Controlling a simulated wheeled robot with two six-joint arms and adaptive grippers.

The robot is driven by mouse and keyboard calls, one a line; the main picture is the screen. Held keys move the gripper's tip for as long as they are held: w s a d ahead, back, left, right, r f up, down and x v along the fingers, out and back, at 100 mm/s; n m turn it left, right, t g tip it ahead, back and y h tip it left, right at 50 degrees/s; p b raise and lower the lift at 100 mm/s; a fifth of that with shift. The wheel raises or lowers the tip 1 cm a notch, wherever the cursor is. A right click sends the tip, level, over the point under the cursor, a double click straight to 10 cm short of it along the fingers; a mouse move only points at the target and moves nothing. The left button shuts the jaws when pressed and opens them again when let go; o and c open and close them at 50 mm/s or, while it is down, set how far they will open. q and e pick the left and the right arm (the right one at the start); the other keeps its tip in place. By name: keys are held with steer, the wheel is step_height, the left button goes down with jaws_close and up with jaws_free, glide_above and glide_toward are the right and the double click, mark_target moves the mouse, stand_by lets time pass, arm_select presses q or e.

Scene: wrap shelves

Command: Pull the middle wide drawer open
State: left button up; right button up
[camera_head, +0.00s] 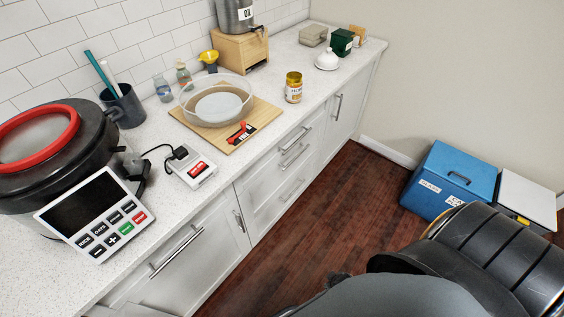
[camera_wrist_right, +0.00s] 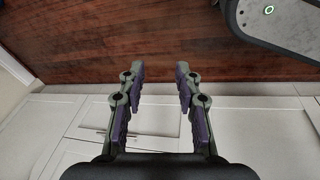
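A stack of white drawers is in the middle of the cabinet row in the head view. The middle drawer (camera_head: 280,163) has a bar handle (camera_head: 293,155), and its front looks flush with the drawers above and below. My right gripper (camera_wrist_right: 160,74) is open and empty in the right wrist view, its two fingers apart. White cabinet fronts (camera_wrist_right: 60,125) lie below and behind the fingers there; I cannot tell which front is which drawer. The right gripper does not show in the head view. My left gripper is not in view.
The counter holds a round cooker (camera_head: 50,150), a clear bowl (camera_head: 215,100) on a wooden board, a scale (camera_head: 190,168) and a jar (camera_head: 293,88). A blue box (camera_head: 445,180) and a white-lidded box (camera_head: 526,200) stand at the right wall. The wooden floor (camera_head: 310,225) before the drawers is clear.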

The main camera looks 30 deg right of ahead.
arm_select(q)
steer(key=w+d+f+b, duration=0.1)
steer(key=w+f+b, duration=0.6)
steer(key=b, duration=0.2)
arm_select(e)
steer(key=w+d+f+n+t+h, duration=0.1)
steer(key=w+d+f+n+t, duration=0.15)
steer(key=w, duration=0.65)
steer(key=w+d+f+n+t, duration=0.1)
steer(key=w+d, duration=0.2)
steer(key=w, duration=0.6)
steer(key=n+t+h+b, duration=0.4)
steer(key=n+t+b, duration=0.5)
steer(key=b, duration=1.3)
glide_toward(297, 156)
steer(key=x, duration=0.3)
steer(key=b+x, duration=0.1)
steer(key=x, duration=0.3)
steer(key=b+x, duration=0.1)
steer(key=x, duration=0.2)
steer(key=shift+w+d+f, duration=0.1)
steer(key=shift+f, duration=0.2)
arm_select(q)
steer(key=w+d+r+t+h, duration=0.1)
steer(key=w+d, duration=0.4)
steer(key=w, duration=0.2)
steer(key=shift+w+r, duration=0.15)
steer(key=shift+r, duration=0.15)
arm_select(e)
jaws_close()
